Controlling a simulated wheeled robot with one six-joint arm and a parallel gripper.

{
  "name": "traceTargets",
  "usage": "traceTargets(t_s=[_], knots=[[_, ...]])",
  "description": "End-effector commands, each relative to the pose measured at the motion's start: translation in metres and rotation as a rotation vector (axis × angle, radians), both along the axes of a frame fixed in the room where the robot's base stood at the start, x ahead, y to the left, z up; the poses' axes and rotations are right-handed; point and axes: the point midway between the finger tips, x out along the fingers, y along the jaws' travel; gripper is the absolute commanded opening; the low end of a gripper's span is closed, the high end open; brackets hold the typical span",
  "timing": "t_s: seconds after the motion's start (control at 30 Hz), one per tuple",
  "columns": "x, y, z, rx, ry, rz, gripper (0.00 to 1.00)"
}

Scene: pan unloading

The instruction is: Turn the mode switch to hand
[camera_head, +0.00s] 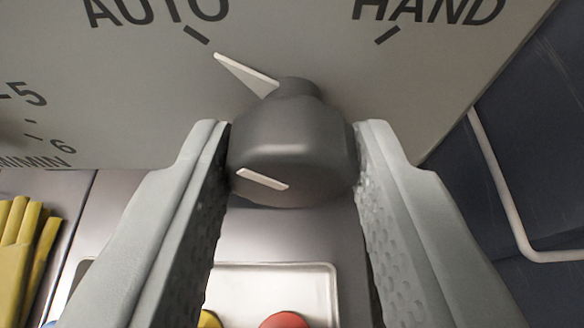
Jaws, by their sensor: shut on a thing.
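The mode switch (290,140) is a dark grey knob on a light grey panel, in the middle of the view. Its white pointer (246,75) is tilted up and left, toward the tick mark under the AUTO label (155,12). The HAND label (428,10) with its own tick is at the upper right. My gripper (292,150) is shut on the knob, one finger on its left side and one on its right. A short white line shows on the knob's front face.
The panel (400,90) also carries a partly visible scale with numbers at the left edge. Below are a pale tray (325,280) with a red and a yellow thing, and yellow strips (22,240) at the left. A white rail (505,205) runs against the dark background at right.

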Motion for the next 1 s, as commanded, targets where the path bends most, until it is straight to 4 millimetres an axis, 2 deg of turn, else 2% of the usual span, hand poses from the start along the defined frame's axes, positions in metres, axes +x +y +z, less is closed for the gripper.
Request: traceTargets(t_s=[0.37, 1.0], knots=[[-0.0001, -0.0016, -0.0003, 0.125, 0.004, 0.000, 0.11], [0.0001, -0.0050, -0.0027, 0.706, 0.025, 0.000, 0.11]])
